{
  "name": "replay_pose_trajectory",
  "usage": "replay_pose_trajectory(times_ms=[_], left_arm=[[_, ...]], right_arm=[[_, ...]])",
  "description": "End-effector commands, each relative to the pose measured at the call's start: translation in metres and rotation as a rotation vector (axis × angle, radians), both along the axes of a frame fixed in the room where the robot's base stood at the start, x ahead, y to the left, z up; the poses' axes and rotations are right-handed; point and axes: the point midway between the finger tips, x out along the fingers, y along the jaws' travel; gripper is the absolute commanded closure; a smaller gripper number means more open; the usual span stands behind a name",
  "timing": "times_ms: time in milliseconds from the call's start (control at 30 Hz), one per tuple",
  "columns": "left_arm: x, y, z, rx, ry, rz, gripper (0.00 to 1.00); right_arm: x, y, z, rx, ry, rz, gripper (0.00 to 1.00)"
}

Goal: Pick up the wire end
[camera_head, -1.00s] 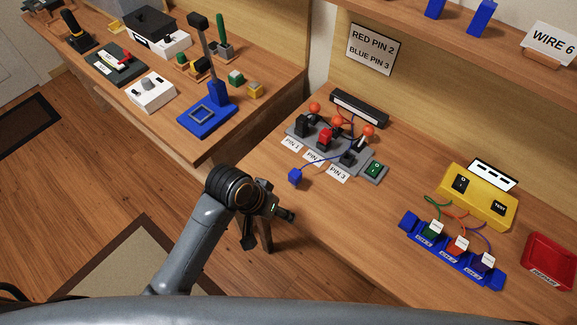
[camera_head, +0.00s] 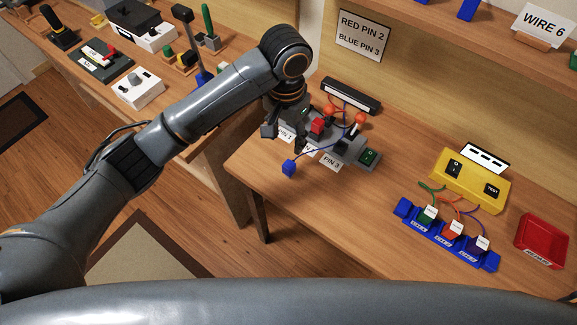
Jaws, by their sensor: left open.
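A small blue block (camera_head: 289,168) ends a blue wire (camera_head: 314,156) that runs to the grey pin panel (camera_head: 352,154). The block lies on the table near its front edge, left of the PIN 3 label (camera_head: 331,162). My left gripper (camera_head: 284,138) points down, open, at the left end of the pin panel. Its fingers appear above and behind the blue block, apart from it in the picture; their height is hard to tell. The gripper and arm hide the left part of the panel. My right gripper is not in view.
Further right are a yellow box (camera_head: 471,180), a blue connector rack (camera_head: 447,240) and a red tray (camera_head: 541,242). Bare table lies between.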

Motion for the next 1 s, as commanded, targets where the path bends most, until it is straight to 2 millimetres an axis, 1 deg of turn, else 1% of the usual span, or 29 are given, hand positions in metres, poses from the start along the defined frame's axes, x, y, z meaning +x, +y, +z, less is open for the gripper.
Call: replay_pose_trajectory(times_ms=[200, 333, 400, 567, 667, 767, 833, 900, 1000], left_arm=[[-0.001, 0.0, -0.043, 0.002, 0.004, 0.001, 0.47], [-0.001, 0.0, -0.064, 0.0, 0.002, 0.001, 0.47], [-0.001, 0.0, -0.072, -0.001, 0.001, 0.0, 0.47], [-0.001, -0.001, -0.081, -0.001, 0.0, 0.0, 0.47], [-0.002, -0.003, -0.093, -0.001, 0.002, -0.001, 0.47], [-0.003, -0.006, -0.109, 0.0, 0.002, 0.0, 0.47], [-0.003, -0.005, -0.119, -0.001, 0.001, 0.001, 0.47], [-0.003, -0.005, -0.126, -0.001, -0.001, 0.0, 0.47], [-0.002, -0.005, -0.13, -0.002, -0.002, -0.001, 0.47]], right_arm=[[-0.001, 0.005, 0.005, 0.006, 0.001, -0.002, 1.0], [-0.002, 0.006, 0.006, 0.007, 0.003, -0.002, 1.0], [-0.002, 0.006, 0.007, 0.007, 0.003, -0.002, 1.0], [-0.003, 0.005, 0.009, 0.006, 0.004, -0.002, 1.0], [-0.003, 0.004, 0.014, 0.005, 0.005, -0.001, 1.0], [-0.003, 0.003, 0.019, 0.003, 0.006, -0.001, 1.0], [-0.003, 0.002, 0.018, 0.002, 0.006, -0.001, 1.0], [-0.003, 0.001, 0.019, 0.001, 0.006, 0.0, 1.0], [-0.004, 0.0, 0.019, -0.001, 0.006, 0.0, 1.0]])
